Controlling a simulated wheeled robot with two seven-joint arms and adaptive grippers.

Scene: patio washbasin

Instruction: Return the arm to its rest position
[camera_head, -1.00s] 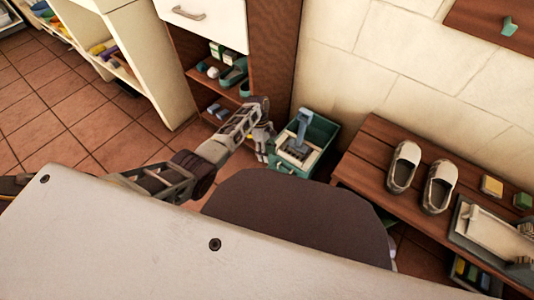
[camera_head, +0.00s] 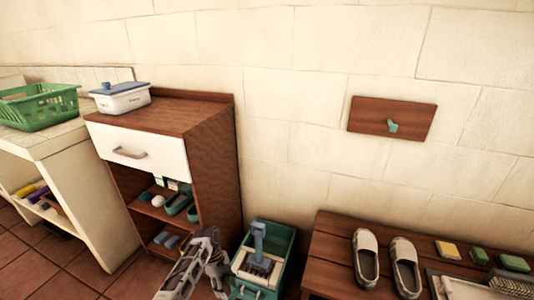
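My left arm comes up from the bottom of the head view. Its gripper (camera_head: 218,277) is at the lower edge, just left of a teal crate (camera_head: 291,248). The gripper is small and partly cut off, so I cannot tell if its fingers are open or shut. No object shows clearly in it. My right arm and gripper are not in view.
The crate holds a blue-handled brush (camera_head: 259,244). Left of it stands a brown cabinet (camera_head: 218,165) with a closed white drawer (camera_head: 140,150). Right is a wooden bench (camera_head: 335,238) with white shoes (camera_head: 367,258). A green basket (camera_head: 40,108) sits on the left counter.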

